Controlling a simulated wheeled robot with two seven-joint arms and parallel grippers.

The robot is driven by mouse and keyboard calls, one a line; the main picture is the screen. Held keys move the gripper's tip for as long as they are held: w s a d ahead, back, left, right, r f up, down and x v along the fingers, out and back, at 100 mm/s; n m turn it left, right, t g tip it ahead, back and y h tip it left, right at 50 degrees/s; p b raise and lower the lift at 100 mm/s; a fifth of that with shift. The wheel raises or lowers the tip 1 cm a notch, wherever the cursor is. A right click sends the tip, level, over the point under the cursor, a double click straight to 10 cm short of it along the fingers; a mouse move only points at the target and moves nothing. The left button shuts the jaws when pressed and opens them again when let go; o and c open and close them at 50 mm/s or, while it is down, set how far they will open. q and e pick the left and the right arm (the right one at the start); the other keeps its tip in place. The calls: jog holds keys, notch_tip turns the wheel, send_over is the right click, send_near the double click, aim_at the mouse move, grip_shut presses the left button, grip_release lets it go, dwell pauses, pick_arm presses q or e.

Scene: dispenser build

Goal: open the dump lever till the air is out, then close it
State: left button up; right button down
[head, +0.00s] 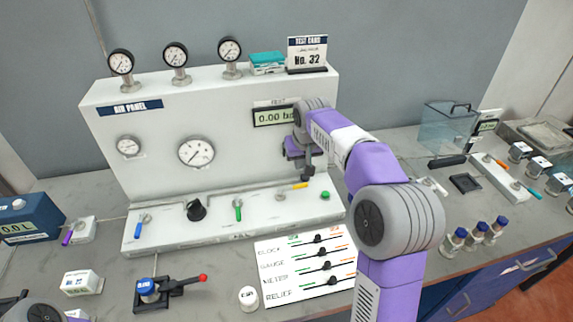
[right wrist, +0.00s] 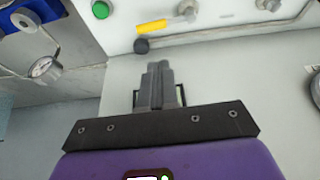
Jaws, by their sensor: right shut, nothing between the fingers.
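The white air panel (head: 215,130) stands on the bench. A yellow lever (head: 299,186) lies sideways at the right of its lower ledge, beside a green button (head: 325,195); I take it as the dump lever, though no label is readable. The yellow lever also shows in the right wrist view (right wrist: 152,27). My right gripper (head: 307,176) is shut and empty just above and behind the lever; in the right wrist view its fingertips (right wrist: 158,66) are apart from it. The digital display (head: 275,117) reads about 0.00, partly hidden by my arm. My left gripper's fingers do not show.
A blue lever (head: 139,227), black knob (head: 196,210) and green lever (head: 238,210) stand along the ledge. A slider card (head: 305,265) and a red-knobbed fixture (head: 180,291) lie in front. Several blue-capped bottles (head: 475,233) stand at the right.

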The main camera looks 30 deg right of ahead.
aim_at(294, 188)
jog(key=x, duration=0.3)
jog(key=b+x, duration=0.1)
jog(key=x, duration=0.2)
jog(key=b+x, duration=0.1)
jog(key=x, duration=0.2)
jog(key=shift+s+f, duration=0.15)
jog(key=shift+f, duration=0.3)
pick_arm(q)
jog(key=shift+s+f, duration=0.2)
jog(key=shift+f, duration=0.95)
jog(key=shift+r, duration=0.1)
pick_arm(e)
jog(key=shift+s+r, duration=0.1)
